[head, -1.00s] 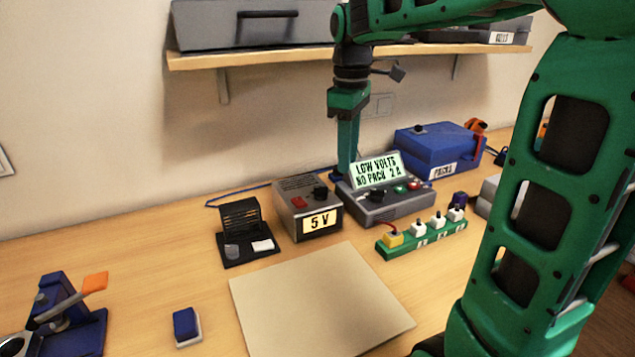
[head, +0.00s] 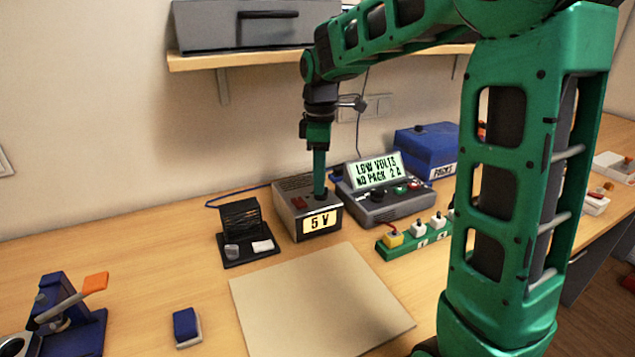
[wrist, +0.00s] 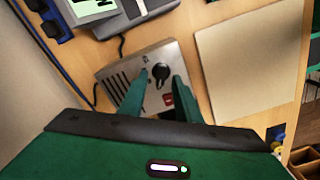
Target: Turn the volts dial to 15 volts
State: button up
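The power supply (head: 290,217) is a grey box on the table with a lit display (head: 319,222) reading "5 V" and a red switch (head: 299,203) on top. Its black volts dial (wrist: 160,73) shows in the wrist view on the top panel. In the head view my gripper (head: 319,191) points straight down over the dial and mostly hides it. In the wrist view my gripper (wrist: 161,76) is open, with one green finger on each side of the dial. I cannot tell whether the fingers touch it.
The tester (head: 380,207) reading "LOW VOLTS NO PACK" stands close on the right. A green strip (head: 385,251) with several plugs lies in front of it. A black stand (head: 240,230) is on the left. A bare tan mat (head: 315,300) lies in front.

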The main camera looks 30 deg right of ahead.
jog(key=shift+f, duration=0.6)
grip_shut()
